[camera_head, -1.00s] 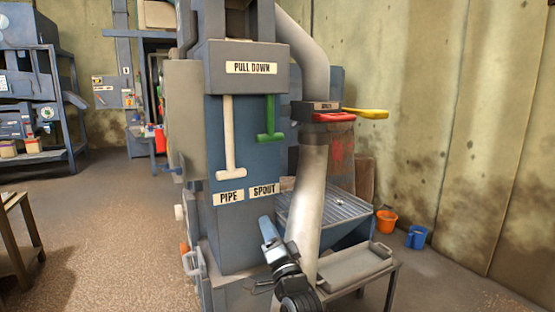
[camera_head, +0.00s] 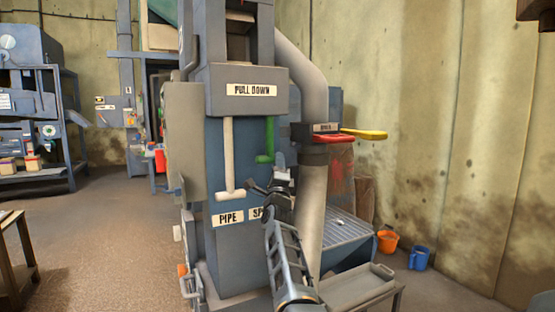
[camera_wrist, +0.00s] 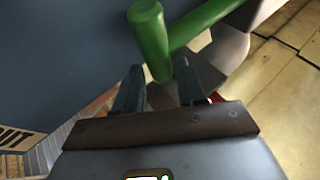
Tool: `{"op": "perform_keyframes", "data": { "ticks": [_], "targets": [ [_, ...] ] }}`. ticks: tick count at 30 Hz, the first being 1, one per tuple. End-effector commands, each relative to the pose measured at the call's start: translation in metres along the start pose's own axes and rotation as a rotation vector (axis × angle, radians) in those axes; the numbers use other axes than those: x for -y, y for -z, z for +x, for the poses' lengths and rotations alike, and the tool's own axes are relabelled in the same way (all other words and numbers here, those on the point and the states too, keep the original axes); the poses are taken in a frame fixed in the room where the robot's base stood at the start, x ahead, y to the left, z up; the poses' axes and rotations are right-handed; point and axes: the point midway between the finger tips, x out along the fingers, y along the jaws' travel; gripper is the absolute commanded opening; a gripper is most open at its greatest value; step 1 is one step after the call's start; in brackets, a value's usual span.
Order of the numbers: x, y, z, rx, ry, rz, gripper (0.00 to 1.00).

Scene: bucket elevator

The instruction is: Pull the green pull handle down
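The green pull handle (camera_head: 269,139) hangs under the PULL DOWN panel as a stem with a crossbar at its lower end. In the wrist view the crossbar (camera_wrist: 149,38) is close, its near end in the gap between the fingertips. My gripper (camera_head: 270,177) is raised just below the handle in the head view. In the wrist view my gripper (camera_wrist: 159,84) is open, with one finger on each side of the crossbar's end. I cannot tell whether the fingers touch it.
A longer cream handle (camera_head: 229,160) hangs to the left. A grey pipe (camera_head: 313,190) runs down on the right, with red (camera_head: 334,138) and yellow (camera_head: 365,134) levers near it. My arm partly covers the SPOUT label (camera_head: 257,212).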

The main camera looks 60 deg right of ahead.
Motion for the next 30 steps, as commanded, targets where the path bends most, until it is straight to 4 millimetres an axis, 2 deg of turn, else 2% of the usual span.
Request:
{"op": "perform_keyframes", "data": {
  "ticks": [1, 6, 17, 30],
  "targets": [
    [0.001, 0.001, 0.009, -0.001, 0.0, -0.001, 0.4],
    [0.0, 0.0, 0.026, 0.0, -0.001, -0.001, 0.4],
    [0.0, 0.0, 0.032, 0.001, 0.0, -0.002, 0.4],
    [-0.001, 0.0, 0.032, 0.001, -0.001, -0.002, 0.0]
  ]
}}
